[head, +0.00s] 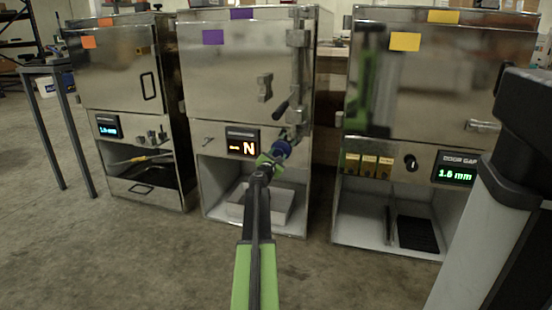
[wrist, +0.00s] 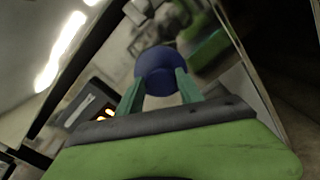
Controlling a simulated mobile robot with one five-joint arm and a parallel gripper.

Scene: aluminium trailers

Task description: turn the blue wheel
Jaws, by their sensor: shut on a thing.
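The blue wheel (head: 281,148) is on the front of the middle metal cabinet, right of its small display. In the wrist view the blue wheel (wrist: 158,70) sits between the two green fingers of my gripper (wrist: 158,88). In the head view my gripper (head: 270,160) reaches up to the wheel from below and is shut on it. The fingers hide part of the wheel's sides. The display (head: 242,147) beside it shows an orange dash and a large N.
A vertical latch bar (head: 298,70) and a dark handle (head: 280,108) are just above the wheel. A left cabinet (head: 125,75) and a right cabinet (head: 430,90) flank the middle one. A tray (head: 277,208) lies in the open bay below. Floor in front is clear.

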